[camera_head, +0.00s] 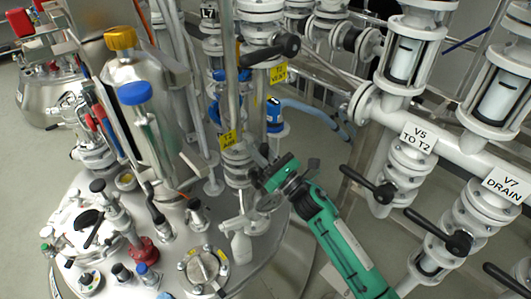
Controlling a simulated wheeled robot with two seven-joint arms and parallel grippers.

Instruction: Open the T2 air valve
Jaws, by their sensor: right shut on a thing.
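The yellow T2 air label (228,140) sits on the pipework near the middle of the view. Below it is a stack of grey valve flanges (236,168). My right gripper (257,166), on the green arm from the lower right, is just right of these flanges. It is shut on a small part there, which looks like the T2 air valve handle. The fingers hide most of the handle, so I cannot tell its angle. My left gripper is not in view.
The steel vessel lid (215,235) with several fittings lies below. A black-handled valve (270,50) and the yellow T2 vent label (278,74) are above. The V5 valve handle (368,185) and V7 valve handle (440,232) stick out right of my arm.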

